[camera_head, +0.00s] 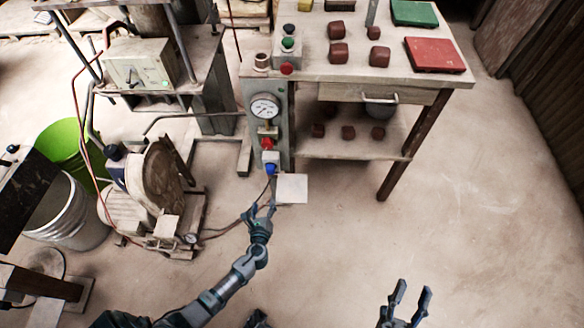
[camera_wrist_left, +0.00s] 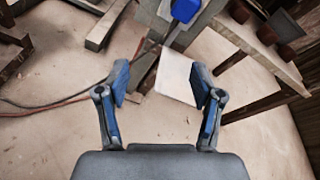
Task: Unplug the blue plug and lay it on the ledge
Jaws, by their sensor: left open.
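The blue plug (camera_head: 271,169) sits at the lower end of the grey panel (camera_head: 252,95), in the socket below a red button. It also shows at the top of the left wrist view (camera_wrist_left: 185,10). The ledge (camera_head: 292,188) is a small pale square plate just right of and below the plug. It shows between my left fingers in the left wrist view (camera_wrist_left: 176,76). My left gripper (camera_head: 258,210) is open and empty, below and left of the ledge, apart from the plug. My right gripper (camera_head: 410,302) is open and empty above the floor at the lower right.
A machine with a round wheel (camera_head: 160,180), a green bucket (camera_head: 62,145) and a metal bucket (camera_head: 75,220) stand at left. Cables run along the floor left of the plug. The right floor is clear.

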